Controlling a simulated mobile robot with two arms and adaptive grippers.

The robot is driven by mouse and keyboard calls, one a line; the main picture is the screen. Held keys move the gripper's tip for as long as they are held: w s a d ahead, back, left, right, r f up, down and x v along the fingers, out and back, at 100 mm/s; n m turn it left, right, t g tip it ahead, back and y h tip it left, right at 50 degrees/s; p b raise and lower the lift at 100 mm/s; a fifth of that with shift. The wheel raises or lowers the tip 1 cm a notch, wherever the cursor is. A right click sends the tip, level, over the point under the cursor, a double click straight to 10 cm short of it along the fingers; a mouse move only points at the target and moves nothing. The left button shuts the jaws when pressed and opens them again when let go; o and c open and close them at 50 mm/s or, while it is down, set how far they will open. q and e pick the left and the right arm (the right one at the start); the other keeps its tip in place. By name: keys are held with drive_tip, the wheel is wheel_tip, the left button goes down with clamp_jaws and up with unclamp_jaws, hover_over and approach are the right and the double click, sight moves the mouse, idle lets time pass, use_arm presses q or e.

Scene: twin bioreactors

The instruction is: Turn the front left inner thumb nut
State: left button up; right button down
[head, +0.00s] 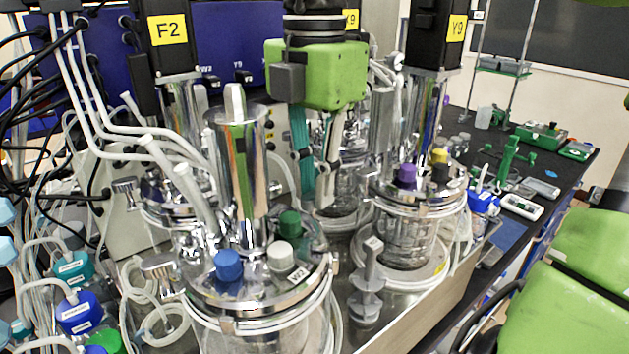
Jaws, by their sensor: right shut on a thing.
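The front left vessel is a glass reactor with a steel lid (235,290) marked W2. Its lid carries blue (228,265), white (281,256) and green (289,224) caps and a tall steel cylinder (238,165). A winged thumb nut (160,266) shows on its left rim. My right gripper (316,200), with a green body and teal and white fingers, points down behind the lid's right side. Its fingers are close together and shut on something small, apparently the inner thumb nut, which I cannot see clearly. My left gripper is not in view.
A second glass vessel (405,244) with purple, yellow and black caps stands to the right. A grey fitting (367,285) stands between the vessels. Tubes crowd the left side. The black bench (560,172) at right holds small tools and devices.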

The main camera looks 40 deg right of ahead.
idle(0.4)
drive_tip(key=c, duration=2)
unclamp_jaws()
wheel_tip(320, 180, up, 12)
